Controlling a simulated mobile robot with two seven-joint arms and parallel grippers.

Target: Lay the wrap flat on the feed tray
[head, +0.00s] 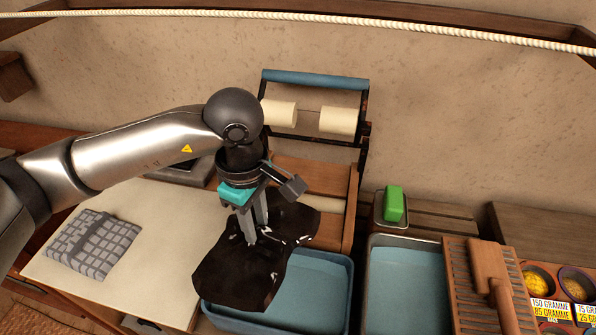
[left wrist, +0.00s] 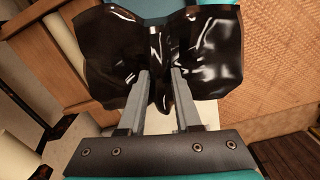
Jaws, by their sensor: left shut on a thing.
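The wrap is a dark brown, glossy, crumpled sheet (head: 240,275). My left gripper (head: 256,236) is shut on it from above, and the sheet spreads and hangs to both sides of the fingers. In the left wrist view the wrap (left wrist: 100,60) bunches up between the fingertips (left wrist: 160,78). The wrap is above the front of a blue tub and partly over the worktop's right edge. A wooden board below the rollers, which seems to be the feed tray (head: 312,178), lies behind the gripper; the arm and wrap hide part of it. My right gripper is not in view.
Two cream rollers (head: 338,120) stand in a dark frame with a blue bar. The blue tub (head: 335,290) is below the wrap. A folded grey checked cloth (head: 92,243) lies on the pale worktop (head: 165,225). A green block (head: 393,203) sits at right, behind another basin (head: 405,285).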

